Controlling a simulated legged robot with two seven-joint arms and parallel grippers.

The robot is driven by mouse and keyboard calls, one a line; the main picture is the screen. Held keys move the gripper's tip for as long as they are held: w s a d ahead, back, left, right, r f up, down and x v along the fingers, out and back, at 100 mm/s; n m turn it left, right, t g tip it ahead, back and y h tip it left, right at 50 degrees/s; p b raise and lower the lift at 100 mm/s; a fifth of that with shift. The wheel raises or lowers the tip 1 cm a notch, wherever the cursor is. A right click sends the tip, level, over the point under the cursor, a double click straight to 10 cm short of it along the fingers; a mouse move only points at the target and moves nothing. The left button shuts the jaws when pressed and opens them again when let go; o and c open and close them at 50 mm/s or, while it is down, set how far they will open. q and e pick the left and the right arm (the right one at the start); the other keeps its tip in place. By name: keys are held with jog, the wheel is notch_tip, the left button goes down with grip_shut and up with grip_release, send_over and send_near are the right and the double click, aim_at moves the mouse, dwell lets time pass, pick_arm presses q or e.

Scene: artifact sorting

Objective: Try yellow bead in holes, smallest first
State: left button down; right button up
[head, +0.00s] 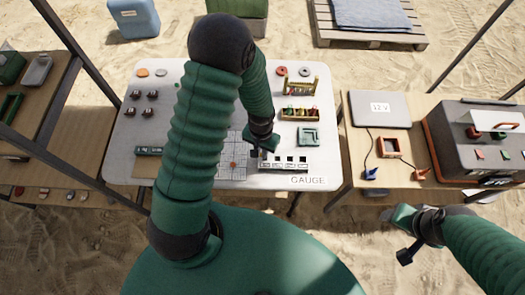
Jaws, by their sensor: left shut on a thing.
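The gauge (297,167) is a pale block with a row of dark square holes, at the front right of the white table, above the printed word GAUGE. My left gripper (262,149) is at the gauge's back left edge, pointing down. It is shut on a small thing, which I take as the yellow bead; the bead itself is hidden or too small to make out. I cannot tell whether it touches a hole. My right gripper (399,237) is open and empty, off the table at the lower right.
The white table (120,165) holds a gridded sheet (233,172), a rack of colored pieces (300,86), a small tray (300,114), a green square part (308,137) and several dark pieces at left. A wooden table (350,150) stands at right. My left arm hides the table's middle.

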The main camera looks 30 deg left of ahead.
aim_at(270, 161)
pick_arm(q)
jog(key=shift+d+r, duration=0.15)
jog(key=shift+d, duration=0.65)
jog(key=shift+d+r, duration=0.15)
jog(key=shift+d, duration=0.65)
jog(key=shift+a+f, duration=0.15)
jog(key=shift+a, duration=0.4)
jog(key=shift+d, duration=0.5)
jog(key=shift+d+r, duration=0.2)
jog(key=shift+d, duration=0.1)
jog(key=shift+a+f, duration=0.2)
jog(key=shift+a, duration=0.5)
jog(key=shift+a+f, duration=0.15)
jog(key=shift+a, duration=0.5)
pick_arm(e)
jog(key=shift+d, duration=0.85)
pick_arm(q)
jog(key=shift+d, duration=0.1)
pick_arm(e)
jog(key=shift+d, duration=0.15)
